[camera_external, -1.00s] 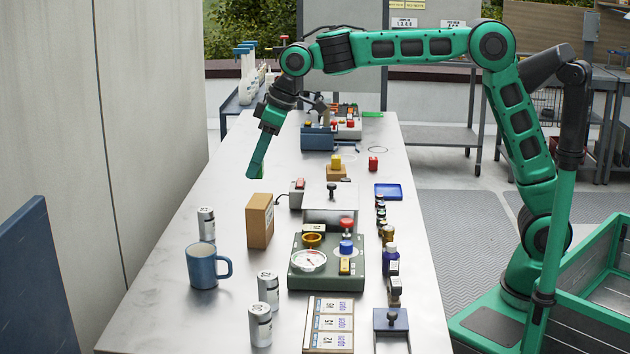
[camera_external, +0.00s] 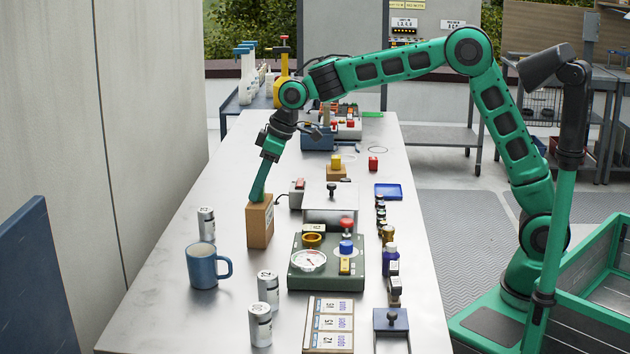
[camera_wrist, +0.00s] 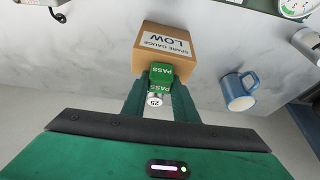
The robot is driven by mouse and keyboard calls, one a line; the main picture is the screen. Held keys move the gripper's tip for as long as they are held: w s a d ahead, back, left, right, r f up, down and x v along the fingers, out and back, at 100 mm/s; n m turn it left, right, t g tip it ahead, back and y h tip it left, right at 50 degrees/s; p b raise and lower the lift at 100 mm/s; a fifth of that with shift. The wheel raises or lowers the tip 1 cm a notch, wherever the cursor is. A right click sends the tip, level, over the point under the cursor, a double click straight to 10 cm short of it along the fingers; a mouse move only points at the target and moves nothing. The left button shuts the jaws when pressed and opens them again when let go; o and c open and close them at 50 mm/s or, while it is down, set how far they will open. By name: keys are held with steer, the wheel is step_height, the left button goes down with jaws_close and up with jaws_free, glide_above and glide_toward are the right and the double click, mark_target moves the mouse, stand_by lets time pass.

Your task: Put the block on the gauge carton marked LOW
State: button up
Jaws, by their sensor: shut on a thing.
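The gauge carton (camera_external: 260,228) is a brown box standing upright at the left of the bench. In the wrist view its label (camera_wrist: 165,42) reads SPARE GAUGE and LOW. My gripper (camera_wrist: 160,82) is shut on a small green block (camera_wrist: 161,70) marked PASS. In the wrist view the block overlaps the carton's near edge. In the external view my gripper (camera_external: 259,199) is right at the carton's top, pointing down and slightly tilted. The block cannot be made out there, and whether it touches the carton cannot be told.
A blue mug (camera_external: 205,266) and a white can (camera_external: 206,224) stand in front and left of the carton. A green gauge unit (camera_external: 328,275) sits to its right. More cans (camera_external: 260,325) are nearer the front.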

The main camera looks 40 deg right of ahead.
steer(key=shift+f, duration=0.1)
steer(key=o, duration=1.1)
steer(key=shift+c, duration=0.2)
steer(key=v, duration=1.2)
